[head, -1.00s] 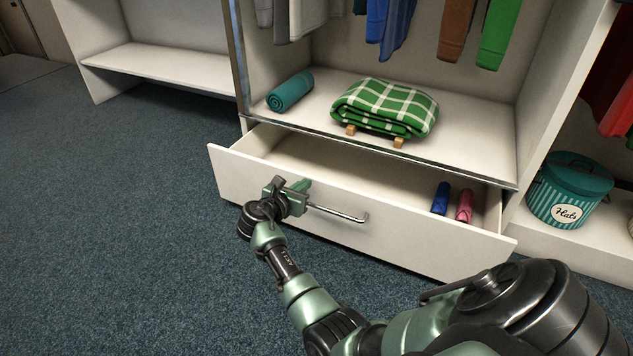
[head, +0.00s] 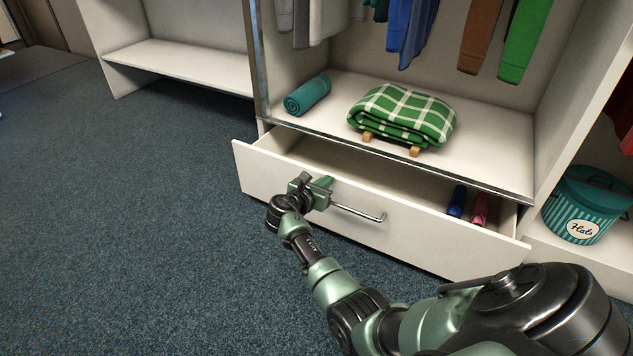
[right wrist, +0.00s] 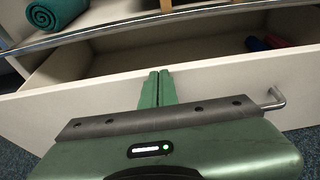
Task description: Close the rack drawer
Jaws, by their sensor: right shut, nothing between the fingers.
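The white rack drawer (head: 430,235) stands part way out under the rack shelf, with its metal bar handle (head: 358,213) on the front. A blue rolled item (head: 457,200) and a pink one (head: 480,208) lie inside at the right. My right gripper (head: 325,183) is shut and empty, at the drawer front by the left end of the handle. In the right wrist view its closed green fingers (right wrist: 157,88) are at the drawer front's upper part (right wrist: 220,82), left of the handle (right wrist: 273,100). I cannot tell whether they touch. My left gripper is not in view.
A green checked blanket (head: 402,112) on small wooden blocks and a teal roll (head: 307,94) lie on the shelf (head: 490,155) above the drawer. Clothes hang above. A teal hat box (head: 588,205) stands at the right. The blue carpet (head: 130,220) is clear at the left.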

